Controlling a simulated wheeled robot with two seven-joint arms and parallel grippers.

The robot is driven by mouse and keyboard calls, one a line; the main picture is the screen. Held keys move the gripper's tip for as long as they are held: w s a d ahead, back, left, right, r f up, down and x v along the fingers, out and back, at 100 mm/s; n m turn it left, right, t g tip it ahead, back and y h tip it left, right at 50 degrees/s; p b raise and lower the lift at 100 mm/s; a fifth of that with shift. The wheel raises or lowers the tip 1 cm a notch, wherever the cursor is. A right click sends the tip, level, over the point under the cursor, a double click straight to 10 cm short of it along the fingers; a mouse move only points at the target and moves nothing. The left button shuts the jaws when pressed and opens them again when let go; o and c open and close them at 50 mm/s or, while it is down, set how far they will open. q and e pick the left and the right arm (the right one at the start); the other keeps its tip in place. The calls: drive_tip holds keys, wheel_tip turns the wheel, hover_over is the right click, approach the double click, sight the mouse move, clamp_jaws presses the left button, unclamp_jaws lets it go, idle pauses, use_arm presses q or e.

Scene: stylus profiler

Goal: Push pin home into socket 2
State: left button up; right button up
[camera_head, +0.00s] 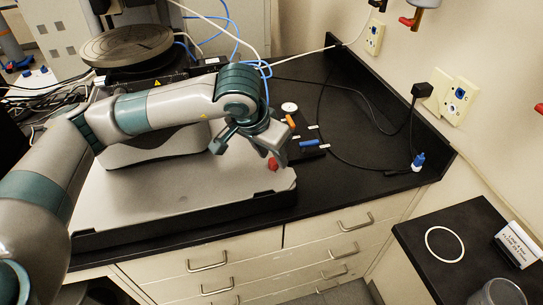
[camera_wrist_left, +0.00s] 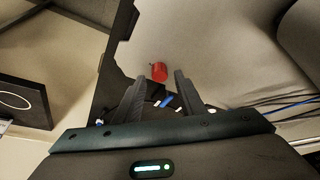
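My left gripper (camera_head: 247,146) hangs over the right end of the pale instrument base in the head view. In the left wrist view my left gripper (camera_wrist_left: 158,82) has its two dark fingers spread apart, with nothing seen held. A red cylindrical knob (camera_head: 272,164) shows just below the gripper; in the wrist view the red knob (camera_wrist_left: 159,72) lies beyond the fingertips. An orange pin (camera_head: 290,121) and a blue pin (camera_head: 309,143) lie by white labels on the dark counter, right of the gripper. Socket numbers are too small to read. My right gripper is out of view.
The pale instrument base (camera_head: 150,205) fills the counter's left part. A round stage (camera_head: 127,45) stands behind my arm. A blue and white plug (camera_head: 418,160) stands near the right edge, with a black cable (camera_head: 345,162) leading around. The black counter (camera_head: 370,165) has free room.

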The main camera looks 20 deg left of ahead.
sight(272, 163)
use_arm(q)
drive_tip(key=shift+r+p, duration=0.3)
drive_tip(key=shift+r, duration=2.65)
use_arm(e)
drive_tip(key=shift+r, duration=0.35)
